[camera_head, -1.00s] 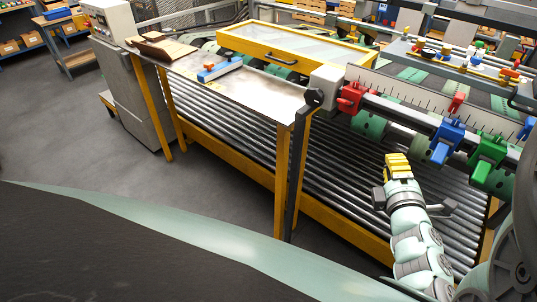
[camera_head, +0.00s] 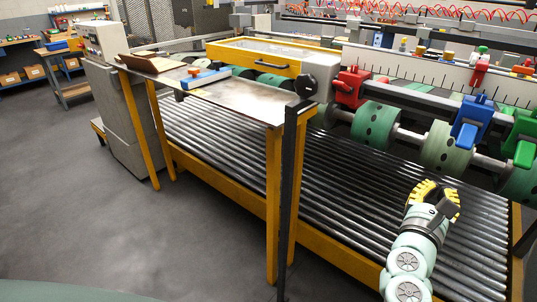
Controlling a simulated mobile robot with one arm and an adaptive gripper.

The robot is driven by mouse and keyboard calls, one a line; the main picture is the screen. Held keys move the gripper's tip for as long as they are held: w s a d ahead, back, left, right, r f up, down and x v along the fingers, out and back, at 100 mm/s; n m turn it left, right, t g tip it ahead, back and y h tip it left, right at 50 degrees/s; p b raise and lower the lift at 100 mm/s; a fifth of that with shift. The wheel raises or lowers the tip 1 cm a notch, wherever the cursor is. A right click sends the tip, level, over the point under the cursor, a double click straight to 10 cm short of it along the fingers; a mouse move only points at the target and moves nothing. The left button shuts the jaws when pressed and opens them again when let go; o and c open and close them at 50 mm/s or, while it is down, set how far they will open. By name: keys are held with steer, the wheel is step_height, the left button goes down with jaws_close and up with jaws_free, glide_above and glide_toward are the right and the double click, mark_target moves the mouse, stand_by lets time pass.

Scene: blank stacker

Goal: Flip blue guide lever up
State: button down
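The blue guide lever (camera_head: 471,122) is on the dark rail at the right, its block clamped there with a paddle hanging down to the lower left. A red guide (camera_head: 351,87) is to its left and a green guide (camera_head: 522,138) to its right. My gripper (camera_head: 434,197) has yellow and black fingers and is below and left of the blue lever, above the rollers and apart from the lever. Nothing shows in its fingers, but the small, dark view hides whether they are apart.
A roller conveyor (camera_head: 350,178) runs below the guides. Green perforated wheels (camera_head: 375,126) sit on a shaft behind my gripper. A metal table (camera_head: 235,98) with a dark post (camera_head: 288,190) stands left. A ruled white scale (camera_head: 420,75) lies behind the rail. Grey floor is clear at the left.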

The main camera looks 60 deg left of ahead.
mark_target(467, 135)
steer(key=shift+r, duration=0.1)
steer(key=w+a+r+p, duration=0.2)
steer(key=w+r+p, duration=0.3)
steer(key=w, duration=0.2)
steer(key=shift+w+r+p, duration=0.15)
steer(key=shift+w+p, duration=0.1)
steer(key=shift+p, duration=0.05)
stand_by(0.6)
steer(key=shift+r+p, duration=0.1)
steer(key=shift+p, duration=0.3)
